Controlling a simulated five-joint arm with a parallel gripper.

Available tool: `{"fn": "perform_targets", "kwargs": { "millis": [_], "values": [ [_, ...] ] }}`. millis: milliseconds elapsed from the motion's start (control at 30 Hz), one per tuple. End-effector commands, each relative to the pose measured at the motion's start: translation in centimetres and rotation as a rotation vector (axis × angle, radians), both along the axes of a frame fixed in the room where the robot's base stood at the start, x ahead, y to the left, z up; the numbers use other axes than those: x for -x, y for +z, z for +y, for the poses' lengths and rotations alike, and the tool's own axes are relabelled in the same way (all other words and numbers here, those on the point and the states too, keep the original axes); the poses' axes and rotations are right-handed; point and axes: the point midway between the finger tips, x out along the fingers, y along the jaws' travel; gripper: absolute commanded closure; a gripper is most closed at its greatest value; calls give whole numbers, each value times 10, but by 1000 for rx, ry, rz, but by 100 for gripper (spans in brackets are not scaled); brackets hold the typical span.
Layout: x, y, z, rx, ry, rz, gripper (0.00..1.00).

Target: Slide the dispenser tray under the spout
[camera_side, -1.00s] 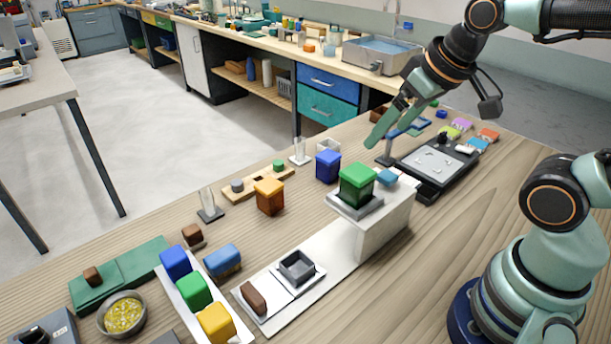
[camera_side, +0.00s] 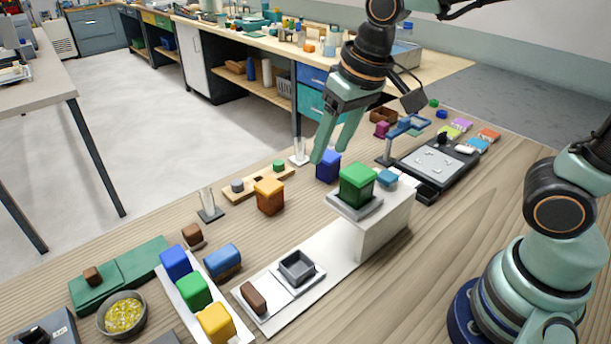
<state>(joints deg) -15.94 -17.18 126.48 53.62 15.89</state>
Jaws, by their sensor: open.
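A small grey open tray (camera_side: 297,267) sits on a white plate on the long white base (camera_side: 318,290) of the dispenser. The white dispenser stand (camera_side: 385,222) rises at the right end of that base and carries a green container (camera_side: 357,184) on a grey plate. I cannot make out a spout; the stand's underside is hidden. The tray stands apart from the stand, to its lower left. My gripper (camera_side: 332,150) is open and empty, with its fingers pointing down near a dark blue block (camera_side: 328,168), behind and left of the green container.
A brown block (camera_side: 254,298) lies beside the tray on the same base. An orange-brown block (camera_side: 270,196), a glass rod stand (camera_side: 209,206) and a row of coloured blocks (camera_side: 195,291) stand to the left.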

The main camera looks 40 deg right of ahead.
Motion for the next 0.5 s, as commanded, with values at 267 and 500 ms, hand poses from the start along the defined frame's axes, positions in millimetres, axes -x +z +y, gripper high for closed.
{"fn": "perform_targets", "kwargs": {
  "millis": [267,500],
  "values": [
    [-12,-44,97,18,14,168,43],
    [-1,-86,162,64,6,262,43]
  ]
}}
